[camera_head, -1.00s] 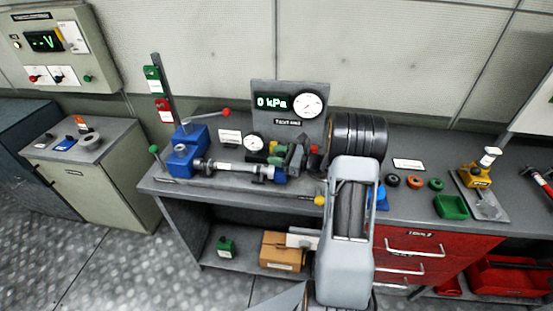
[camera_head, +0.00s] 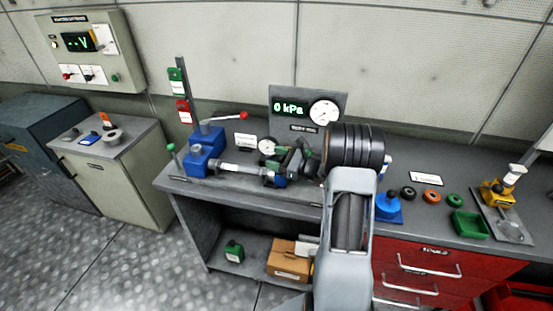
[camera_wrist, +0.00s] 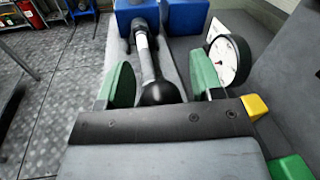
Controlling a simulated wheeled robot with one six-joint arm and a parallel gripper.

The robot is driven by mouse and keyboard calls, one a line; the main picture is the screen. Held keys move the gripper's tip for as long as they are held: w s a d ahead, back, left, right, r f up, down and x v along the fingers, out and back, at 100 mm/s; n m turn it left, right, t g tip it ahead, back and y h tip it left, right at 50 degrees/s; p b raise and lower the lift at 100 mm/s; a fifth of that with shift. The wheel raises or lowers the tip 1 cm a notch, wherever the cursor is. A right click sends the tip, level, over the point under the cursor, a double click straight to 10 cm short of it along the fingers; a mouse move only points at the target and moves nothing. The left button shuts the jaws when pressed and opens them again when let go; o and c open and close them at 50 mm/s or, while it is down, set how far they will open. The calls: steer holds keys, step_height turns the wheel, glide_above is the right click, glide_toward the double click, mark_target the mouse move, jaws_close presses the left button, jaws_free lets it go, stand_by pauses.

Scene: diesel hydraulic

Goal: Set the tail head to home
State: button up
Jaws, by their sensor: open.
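A blue fixture (camera_head: 205,150) stands at the left end of the bench rig, with a red-knobbed lever (camera_head: 243,115) at its top. A metal rod (camera_head: 228,168) runs right from it to a smaller blue block (camera_head: 273,180). I cannot tell for sure which part is the tail head. My gripper (camera_head: 290,160) is over the rig's right part, partly hidden by my arm. In the wrist view, my green fingers (camera_wrist: 163,82) are open, one on each side of a rod (camera_wrist: 147,58) with a black rounded end (camera_wrist: 160,93). Contact cannot be told.
A dial gauge (camera_head: 267,146) stands close behind the rig and shows beside my right finger in the wrist view (camera_wrist: 228,62). A pressure panel (camera_head: 308,108) reads 0 kPa.

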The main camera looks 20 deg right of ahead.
steer(key=b+v, duration=0.3)
steer(key=v, duration=1)
steer(key=shift+s+d, duration=0.25)
steer(key=shift+s, duration=0.05)
steer(key=s+a+r+n+g+h, duration=0.1)
steer(key=s+a+n+g, duration=0.2)
steer(key=a+n+g, duration=0.45)
steer(key=s+a+r+n+g+h, duration=0.1)
steer(key=s+a+n+g, duration=0.25)
steer(key=a, duration=0.65)
steer(key=s+a+r+n+t+h, duration=0.1)
steer(key=s+a+r+n+h, duration=0.1)
steer(key=s+n+h, duration=0.6)
steer(key=a+n+h, duration=0.1)
steer(key=n, duration=0.5)
steer(key=shift+s+a+r+n+h, duration=0.2)
steer(key=shift+r+n+h, duration=0.1)
steer(key=shift+n, duration=0.1)
